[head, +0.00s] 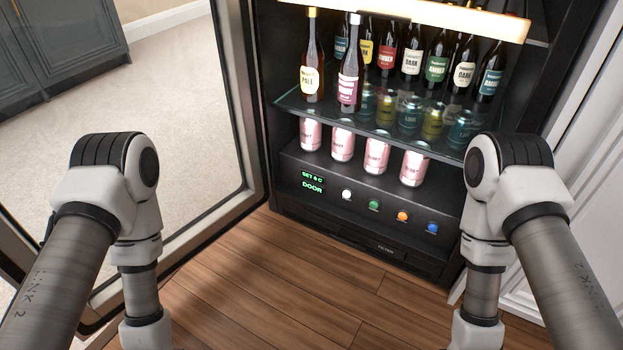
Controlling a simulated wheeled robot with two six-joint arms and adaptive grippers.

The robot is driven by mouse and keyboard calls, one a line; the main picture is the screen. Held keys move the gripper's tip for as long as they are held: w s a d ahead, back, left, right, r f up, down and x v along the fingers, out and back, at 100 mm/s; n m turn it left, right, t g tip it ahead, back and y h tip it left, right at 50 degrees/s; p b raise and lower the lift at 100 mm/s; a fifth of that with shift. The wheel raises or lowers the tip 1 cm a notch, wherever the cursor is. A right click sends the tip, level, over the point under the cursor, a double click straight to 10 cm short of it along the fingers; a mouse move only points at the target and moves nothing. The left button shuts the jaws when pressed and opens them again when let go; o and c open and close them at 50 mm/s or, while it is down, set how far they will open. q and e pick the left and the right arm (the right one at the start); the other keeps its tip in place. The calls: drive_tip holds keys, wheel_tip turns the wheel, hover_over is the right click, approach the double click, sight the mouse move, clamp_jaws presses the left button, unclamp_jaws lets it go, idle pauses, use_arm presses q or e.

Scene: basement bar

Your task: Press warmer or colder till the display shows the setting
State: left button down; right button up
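A small display (312,182) with green letters is on the lower panel (290,165) of an open drinks fridge. Its upper line seems to read "SET 8 C", though the digit is hard to make out, and its lower line reads "DOOR". To its right is a row of round buttons: white (347,195), green (374,204), orange (402,216) and blue (432,228). The labels under them are too small to read. Both my arms show at the left and right, bent downward. Neither gripper is in view, and nothing touches the buttons.
The fridge's glass door (195,120) stands open at the left. A glass shelf (330,122) carries several bottles, with pink cans (342,141) below it. A white panelled door (590,130) is at the right. The wooden floor (290,285) in front is clear.

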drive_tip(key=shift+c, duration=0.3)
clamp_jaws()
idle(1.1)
